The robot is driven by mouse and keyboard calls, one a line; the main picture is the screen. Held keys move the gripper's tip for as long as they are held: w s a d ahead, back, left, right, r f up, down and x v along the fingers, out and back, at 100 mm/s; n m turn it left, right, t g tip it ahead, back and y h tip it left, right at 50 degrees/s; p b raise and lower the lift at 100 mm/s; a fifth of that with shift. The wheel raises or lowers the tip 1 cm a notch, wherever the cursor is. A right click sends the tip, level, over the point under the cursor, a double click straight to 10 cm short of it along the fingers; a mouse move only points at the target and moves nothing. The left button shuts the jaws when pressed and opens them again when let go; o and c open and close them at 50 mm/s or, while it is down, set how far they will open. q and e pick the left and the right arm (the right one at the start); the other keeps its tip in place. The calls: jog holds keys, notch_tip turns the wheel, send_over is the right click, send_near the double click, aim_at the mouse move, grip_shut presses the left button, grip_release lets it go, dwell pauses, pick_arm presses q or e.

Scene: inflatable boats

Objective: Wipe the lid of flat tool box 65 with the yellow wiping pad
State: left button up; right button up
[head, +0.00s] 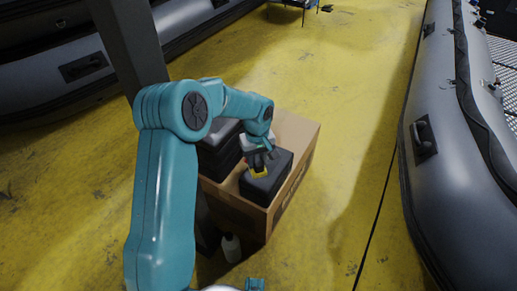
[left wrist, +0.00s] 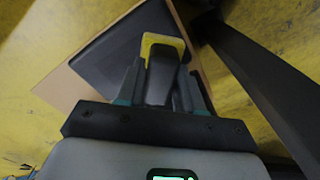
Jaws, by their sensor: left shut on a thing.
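My left gripper (head: 259,166) is shut on the yellow wiping pad (head: 261,173) and holds it at the lid of a flat black tool box (head: 268,183). No number can be read on the box. In the left wrist view the left gripper (left wrist: 162,80) grips a dark grip piece, with the yellow pad (left wrist: 163,42) showing beyond the fingers over the dark lid (left wrist: 108,58). I cannot tell for sure whether the pad touches the lid. My right gripper is not in view.
The box sits on a cardboard carton (head: 298,128). Other dark cases (head: 218,158) stand on it to the left, partly behind my arm. A white bottle (head: 231,247) stands on the yellow floor (head: 340,110). A grey inflatable boat (head: 455,170) lies at right, another (head: 60,75) at upper left.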

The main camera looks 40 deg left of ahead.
pick_arm(q)
notch_tip(320, 180, up, 3)
jog(key=shift+f+p, duration=0.1)
jog(key=shift+p, duration=0.7)
jog(key=shift+s+r+p, duration=0.1)
jog(key=shift+r+p, duration=0.25)
jog(key=shift+r, duration=0.2)
